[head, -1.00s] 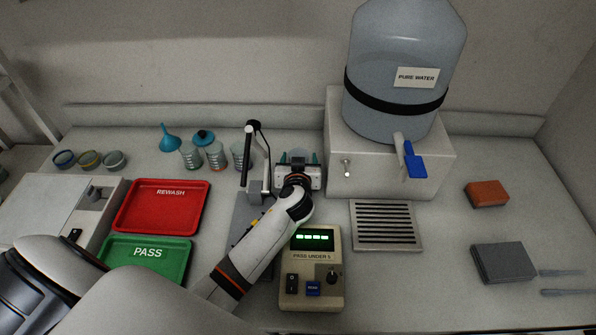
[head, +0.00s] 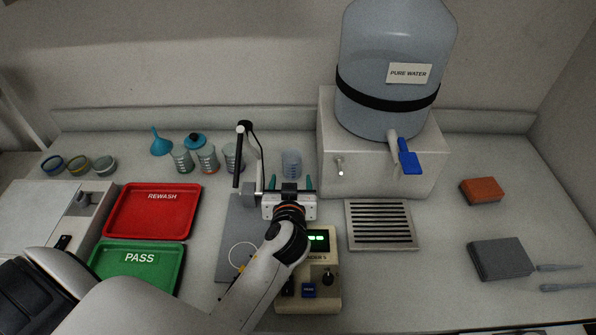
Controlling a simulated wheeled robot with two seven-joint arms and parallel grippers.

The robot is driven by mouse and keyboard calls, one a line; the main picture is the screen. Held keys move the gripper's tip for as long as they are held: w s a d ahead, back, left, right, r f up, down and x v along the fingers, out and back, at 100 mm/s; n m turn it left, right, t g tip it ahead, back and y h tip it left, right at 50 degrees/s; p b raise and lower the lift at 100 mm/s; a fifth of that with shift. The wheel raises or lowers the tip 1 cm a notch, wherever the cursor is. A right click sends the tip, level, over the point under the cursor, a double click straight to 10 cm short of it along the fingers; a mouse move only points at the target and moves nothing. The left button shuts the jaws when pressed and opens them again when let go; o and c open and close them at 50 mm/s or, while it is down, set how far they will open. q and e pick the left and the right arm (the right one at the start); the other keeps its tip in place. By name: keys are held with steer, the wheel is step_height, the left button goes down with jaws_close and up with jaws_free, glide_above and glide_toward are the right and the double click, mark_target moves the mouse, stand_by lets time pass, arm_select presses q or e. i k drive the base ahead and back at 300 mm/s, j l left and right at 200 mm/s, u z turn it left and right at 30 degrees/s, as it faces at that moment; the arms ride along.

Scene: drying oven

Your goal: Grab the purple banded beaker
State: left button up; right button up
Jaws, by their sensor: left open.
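A clear bluish beaker (head: 291,163) stands upright at the back of the bench, left of the water dispenser. No purple band can be made out on it. My left gripper (head: 291,184) is open, its teal fingertips apart on the near side of this beaker, with nothing seen between them. Three more beakers stand to the left: one with a greenish band (head: 181,160), one with an orange-red band (head: 207,159) and a greyish one (head: 233,157) partly behind the stand. Which beaker is purple banded is too small to tell. My right gripper is not in view.
The stand's upright rod (head: 238,165) is close left of my gripper. The meter box (head: 325,290) lies under my forearm. The water dispenser base (head: 370,165) and drain grille (head: 382,224) are to the right. Red (head: 152,220) and green (head: 120,260) trays are at left.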

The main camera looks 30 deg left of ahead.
mark_target(234, 159)
steer(key=k+l, duration=0.1)
steer(key=k, duration=1.4)
